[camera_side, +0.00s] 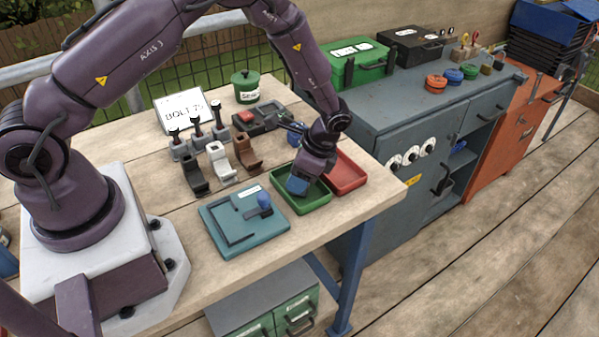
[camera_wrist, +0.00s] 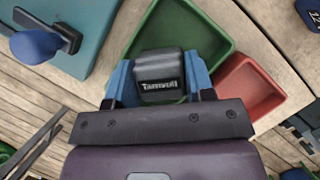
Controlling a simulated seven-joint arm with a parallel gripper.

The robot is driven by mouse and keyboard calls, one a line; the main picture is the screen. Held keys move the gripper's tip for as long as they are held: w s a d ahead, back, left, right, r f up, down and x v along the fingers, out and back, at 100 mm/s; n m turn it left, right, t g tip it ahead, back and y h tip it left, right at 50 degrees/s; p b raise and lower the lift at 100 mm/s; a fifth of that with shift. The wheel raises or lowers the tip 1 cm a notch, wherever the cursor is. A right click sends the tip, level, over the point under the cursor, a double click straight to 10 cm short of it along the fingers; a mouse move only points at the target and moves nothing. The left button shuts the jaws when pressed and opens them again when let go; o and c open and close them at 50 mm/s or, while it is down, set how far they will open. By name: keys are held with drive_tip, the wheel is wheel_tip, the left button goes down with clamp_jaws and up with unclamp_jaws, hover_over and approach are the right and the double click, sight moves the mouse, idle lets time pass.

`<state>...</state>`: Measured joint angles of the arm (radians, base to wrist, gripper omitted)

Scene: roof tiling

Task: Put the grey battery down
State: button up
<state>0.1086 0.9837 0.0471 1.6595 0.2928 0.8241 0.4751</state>
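The battery is mostly hidden there by the fingers. I cannot tell whether it touches the tray floor. The green tray (camera_wrist: 222,45) shows behind the battery in the wrist view.
A red tray (camera_side: 347,175) adjoins the green one on the right. A teal fixture board with a blue knob (camera_side: 264,201) lies to the left. Several dark and white holders (camera_side: 218,165) and a sign (camera_side: 186,110) stand behind. The table's front edge is close by.

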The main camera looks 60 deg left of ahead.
drive_tip(key=shift+o, duration=0.7)
drive_tip(key=v, duration=1.2)
drive_tip(key=s+a+r+n+t+h, duration=0.15)
drive_tip(key=s+r, duration=0.25)
drive_tip(key=r, duration=0.4)
drive_tip(key=s+r+n+t, duration=0.2)
drive_tip(key=s+r+n, duration=0.1)
drive_tip(key=r, duration=0.5)
drive_tip(key=s+r+n+t+h, duration=0.1)
drive_tip(key=s+r+n+t, duration=0.1)
drive_tip(key=s, duration=0.5)
drive_tip(key=s+r+n+t, duration=0.2)
drive_tip(key=s+r+t, duration=0.1)
drive_tip(key=s, duration=0.5)
drive_tip(key=shift+r+h, duration=0.2)
drive_tip(key=shift+h, duration=0.15)
